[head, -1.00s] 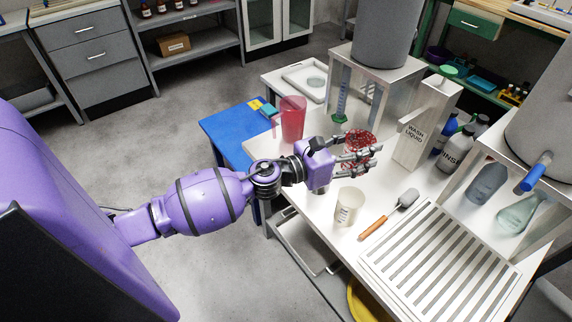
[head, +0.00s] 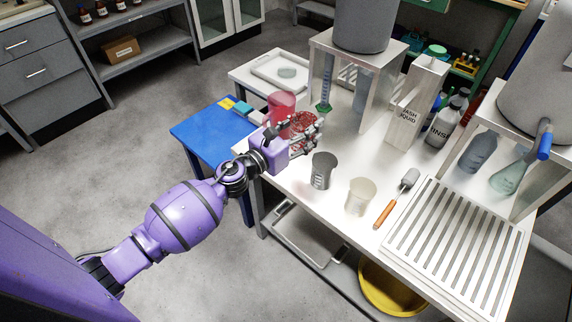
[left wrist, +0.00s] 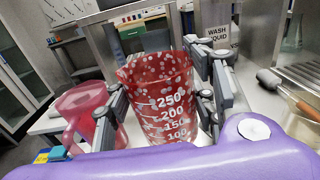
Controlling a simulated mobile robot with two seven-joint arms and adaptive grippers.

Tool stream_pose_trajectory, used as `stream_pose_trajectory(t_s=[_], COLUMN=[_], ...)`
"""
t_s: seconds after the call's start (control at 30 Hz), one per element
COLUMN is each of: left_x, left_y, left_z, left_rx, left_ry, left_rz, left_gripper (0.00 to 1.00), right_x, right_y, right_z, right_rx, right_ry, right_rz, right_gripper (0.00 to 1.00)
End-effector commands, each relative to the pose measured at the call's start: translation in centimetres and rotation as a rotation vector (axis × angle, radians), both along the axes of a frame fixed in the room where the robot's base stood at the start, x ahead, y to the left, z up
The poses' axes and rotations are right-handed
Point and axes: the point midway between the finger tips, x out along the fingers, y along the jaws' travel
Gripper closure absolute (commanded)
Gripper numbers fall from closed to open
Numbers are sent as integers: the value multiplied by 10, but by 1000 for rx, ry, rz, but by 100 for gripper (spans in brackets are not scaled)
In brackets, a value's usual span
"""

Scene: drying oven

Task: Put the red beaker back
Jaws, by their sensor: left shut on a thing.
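The red beaker (head: 303,121), see-through with white speckles, is between the fingers of my left gripper (head: 306,138), which is shut on it. In the left wrist view the red beaker (left wrist: 161,98) stands about upright between the two fingers (left wrist: 163,105), with white marks up to 250 facing me. Its base is hidden by my purple palm, and I cannot tell how high it is above the white table (head: 300,192). A plain red jug (head: 281,103) is close behind and left of it; it also shows in the left wrist view (left wrist: 80,107). My right gripper is out of view.
A grey beaker (head: 323,170) and a cream beaker (head: 361,196) stand in front, beside an orange-handled scoop (head: 396,198). A slatted rack (head: 455,250) is at right. A metal stand (head: 385,92) and wash liquid box (head: 417,103) are behind. A blue table (head: 205,134) is left.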

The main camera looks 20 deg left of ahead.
Motion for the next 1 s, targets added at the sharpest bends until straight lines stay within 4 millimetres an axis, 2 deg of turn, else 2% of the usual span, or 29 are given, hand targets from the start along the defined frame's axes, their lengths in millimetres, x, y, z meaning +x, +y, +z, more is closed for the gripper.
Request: stream_pose_trajectory(t_s=[0.17,0.4,0.67,0.83,1.0], left_x=[2,3,4,3,3], left_y=[5,8,9,8,8], left_z=[-7,-51,-74,-99,-104], left_rx=[-2,-6,-2,-3,-2], left_ry=[1,7,1,2,-1], left_rz=[21,37,36,35,34], left_gripper=[81,81,81,81,81], right_x=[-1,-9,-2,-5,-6], right_y=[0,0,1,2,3], right_z=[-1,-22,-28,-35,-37], right_rx=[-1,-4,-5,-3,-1], right_ry=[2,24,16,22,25], right_rz=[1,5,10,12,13], right_gripper=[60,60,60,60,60])
